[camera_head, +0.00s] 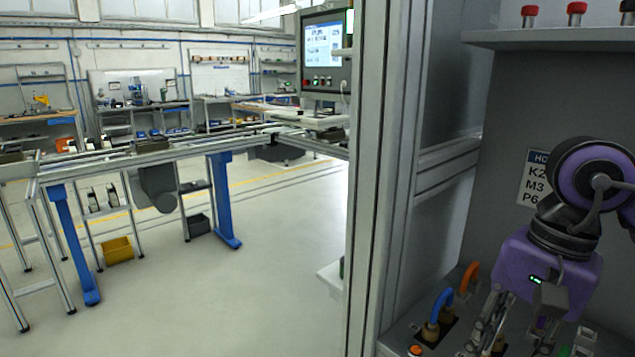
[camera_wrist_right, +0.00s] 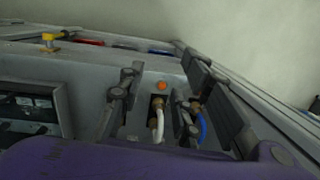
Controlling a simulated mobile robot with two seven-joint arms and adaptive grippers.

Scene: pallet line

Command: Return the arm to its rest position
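My right arm comes in at the right edge of the head view, with a purple wrist. My right gripper (camera_head: 518,338) hangs low over the panel's lower ledge, its fingertips partly cut off by the frame. In the right wrist view my right gripper (camera_wrist_right: 158,92) has its fingers spread with a gap between them. My left arm and gripper are in neither view.
A grey cabinet post (camera_head: 375,180) stands left of my right arm. A shelf (camera_head: 550,37) with red buttons is above. Open floor (camera_head: 260,270) lies left, beside a conveyor frame (camera_head: 190,150).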

